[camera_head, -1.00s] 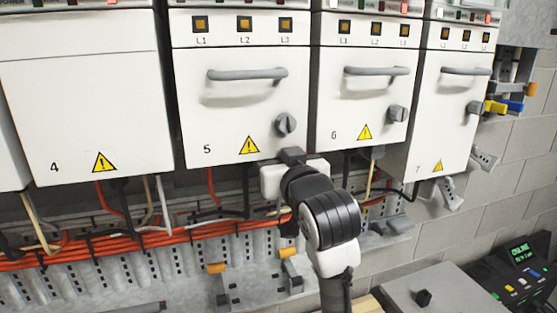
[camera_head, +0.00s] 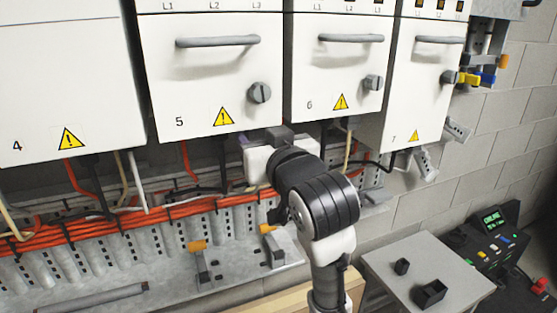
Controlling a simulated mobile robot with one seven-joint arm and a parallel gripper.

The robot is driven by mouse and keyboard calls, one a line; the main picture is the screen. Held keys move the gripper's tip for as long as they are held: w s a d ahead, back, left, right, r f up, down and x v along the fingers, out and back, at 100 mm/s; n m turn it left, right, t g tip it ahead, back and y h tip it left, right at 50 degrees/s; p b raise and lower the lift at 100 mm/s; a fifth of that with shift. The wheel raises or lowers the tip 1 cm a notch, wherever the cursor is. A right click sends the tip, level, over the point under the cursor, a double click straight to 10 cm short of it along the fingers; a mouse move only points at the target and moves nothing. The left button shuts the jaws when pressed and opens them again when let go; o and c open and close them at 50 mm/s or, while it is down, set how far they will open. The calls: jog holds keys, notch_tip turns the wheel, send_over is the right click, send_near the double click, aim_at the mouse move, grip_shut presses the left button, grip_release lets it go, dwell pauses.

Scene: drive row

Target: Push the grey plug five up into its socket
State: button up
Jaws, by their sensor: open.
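The white drive cabinet marked 5 (camera_head: 160,85) hangs at the upper middle, with a grey handle, a round knob and a yellow warning sign. My gripper (camera_head: 256,163) is below the lower right edge of cabinet 5, near the gap towards cabinet 6. My wrist and arm cover much of it, and its fingertips are hidden. I cannot make out the grey plug or the socket on the underside of cabinet 5. Whether anything is between the fingers does not show.
Cabinet 6 (camera_head: 301,87) and cabinet 7 (camera_head: 397,122) hang to the right, cabinet 4 (camera_head: 60,90) to the left. Orange cables (camera_head: 90,232) run along a slotted metal rail below. A grey table (camera_head: 400,290) with small black blocks stands at the lower right, beside a control unit (camera_head: 495,240).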

jog(key=b+v, duration=0.3)
jog(key=v, duration=0.6)
jog(key=shift+s, duration=0.3)
jog(key=shift+s+d, duration=0.1)
jog(key=shift+d, duration=0.05)
